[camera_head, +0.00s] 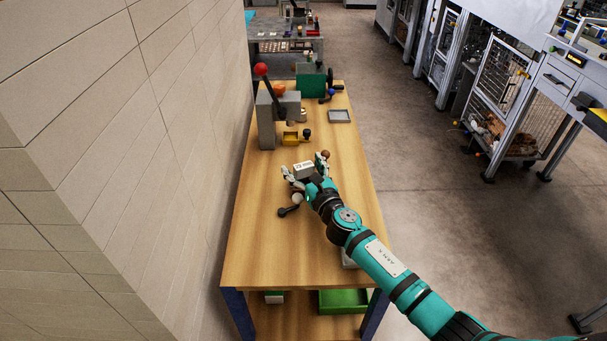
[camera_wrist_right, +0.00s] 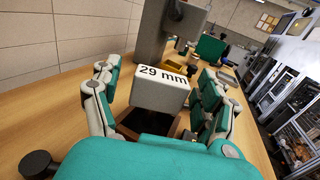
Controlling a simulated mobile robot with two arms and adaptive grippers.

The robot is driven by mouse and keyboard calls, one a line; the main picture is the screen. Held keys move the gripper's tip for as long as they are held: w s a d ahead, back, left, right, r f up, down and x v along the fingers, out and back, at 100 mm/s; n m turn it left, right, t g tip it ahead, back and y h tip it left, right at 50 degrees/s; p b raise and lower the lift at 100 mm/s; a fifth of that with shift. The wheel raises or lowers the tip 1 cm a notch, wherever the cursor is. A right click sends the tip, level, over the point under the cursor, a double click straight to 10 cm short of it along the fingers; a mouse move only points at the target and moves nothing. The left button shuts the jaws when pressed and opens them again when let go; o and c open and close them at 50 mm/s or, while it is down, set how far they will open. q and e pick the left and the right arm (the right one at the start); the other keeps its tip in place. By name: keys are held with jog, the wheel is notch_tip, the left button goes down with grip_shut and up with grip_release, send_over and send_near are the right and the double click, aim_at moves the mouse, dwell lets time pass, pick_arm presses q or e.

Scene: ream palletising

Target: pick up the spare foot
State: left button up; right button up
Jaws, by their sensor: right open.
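A grey block with a white top marked "29 mm" (camera_wrist_right: 160,82) stands between the fingers of my right gripper (camera_wrist_right: 158,100) in the right wrist view. The block also shows in the head view (camera_head: 303,169), on or just above the wooden bench. I take it to be the spare foot, though nothing on it says so. The right gripper (camera_head: 305,173) is open, with a finger on each side of the block and visible gaps to it. The block's lower part is partly hidden by the gripper, with something dark brown beneath. My left gripper is not in view.
A grey press with a red-knobbed lever (camera_head: 262,70) stands farther back on the wooden bench (camera_head: 270,250). Nearby are a yellow piece (camera_head: 290,138), a grey tray (camera_head: 339,116) and a green box (camera_head: 310,82). A dark-knobbed part (camera_head: 290,210) lies left of my gripper. A wall borders the left.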

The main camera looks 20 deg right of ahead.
jog(key=shift+r, duration=0.1)
jog(key=c, duration=1.6)
